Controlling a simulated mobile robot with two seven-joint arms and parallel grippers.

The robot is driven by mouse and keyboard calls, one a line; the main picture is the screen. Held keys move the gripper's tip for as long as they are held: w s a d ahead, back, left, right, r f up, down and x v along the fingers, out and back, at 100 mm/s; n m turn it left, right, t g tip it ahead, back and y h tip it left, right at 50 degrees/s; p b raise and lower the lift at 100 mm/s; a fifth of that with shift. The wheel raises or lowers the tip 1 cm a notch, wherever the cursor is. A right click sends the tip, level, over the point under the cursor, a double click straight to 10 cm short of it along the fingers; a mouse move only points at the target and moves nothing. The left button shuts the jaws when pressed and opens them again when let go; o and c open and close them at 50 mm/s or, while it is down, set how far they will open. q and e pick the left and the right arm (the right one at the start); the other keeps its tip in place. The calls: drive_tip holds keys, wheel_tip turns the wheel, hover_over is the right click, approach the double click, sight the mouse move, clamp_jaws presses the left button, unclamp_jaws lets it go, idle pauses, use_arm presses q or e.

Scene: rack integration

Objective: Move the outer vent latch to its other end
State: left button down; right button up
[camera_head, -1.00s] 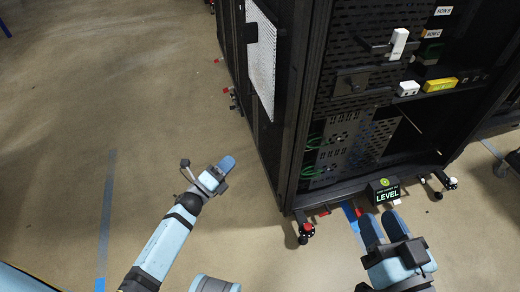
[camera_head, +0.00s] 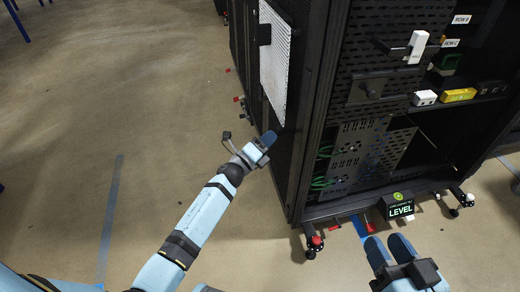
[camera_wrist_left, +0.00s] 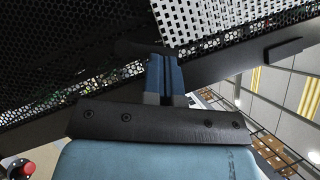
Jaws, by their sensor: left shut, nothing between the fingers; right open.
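The white perforated vent panel (camera_head: 275,65) is on the left side of the black rack. A small black block (camera_head: 264,34) at its left edge looks like a latch. My left gripper (camera_head: 268,138) is shut and empty, close to the rack's side below the panel; I cannot tell whether it touches. In the left wrist view its fingers (camera_wrist_left: 163,75) are together just below the white vent panel (camera_wrist_left: 235,20). A black block (camera_wrist_left: 285,48) lies to their right; I cannot tell if it is the same latch. My right gripper (camera_head: 390,248) is open and empty in front of the rack.
The black rack (camera_head: 315,110) fills the right half of the head view. A LEVEL sign (camera_head: 400,210) is at its base. A foot with a red cap (camera_head: 316,241) sticks out at the front corner. The floor (camera_head: 60,130) to the left is clear.

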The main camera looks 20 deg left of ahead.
use_arm(q)
drive_tip(key=shift+w+d, duration=0.1)
drive_tip(key=shift+w, duration=0.05)
drive_tip(key=shift+r, duration=0.1)
drive_tip(key=shift+r+p, duration=0.15)
drive_tip(key=shift+p, duration=0.3)
use_arm(e)
wheel_tip(320, 180, up, 10)
drive_tip(key=m+t+p, duration=0.1)
drive_tip(key=t+p, duration=0.3)
drive_tip(key=p, duration=0.3)
use_arm(q)
drive_tip(key=shift+w+a+r+n+g+y+p, duration=0.15)
drive_tip(key=shift+w+n+g+y+p, duration=0.25)
drive_tip(key=shift+n, duration=0.35)
drive_tip(key=shift+w+a+r+n+g+y+p, duration=0.1)
drive_tip(key=shift+a+r+n+g+y+p, duration=0.1)
drive_tip(key=shift+n+p, duration=0.45)
drive_tip(key=shift+w+a+r+n+g+y+p, duration=0.1)
drive_tip(key=shift+w+r+n+g+y+p, duration=0.15)
drive_tip(key=shift+n, duration=0.65)
use_arm(e)
wheel_tip(320, 180, down, 6)
drive_tip(key=d+g+h, duration=0.2)
drive_tip(key=shift+d+r+g, duration=0.15)
drive_tip(key=shift+d+g, duration=0.15)
drive_tip(key=shift+d, duration=0.05)
use_arm(q)
drive_tip(key=shift+f, duration=0.1)
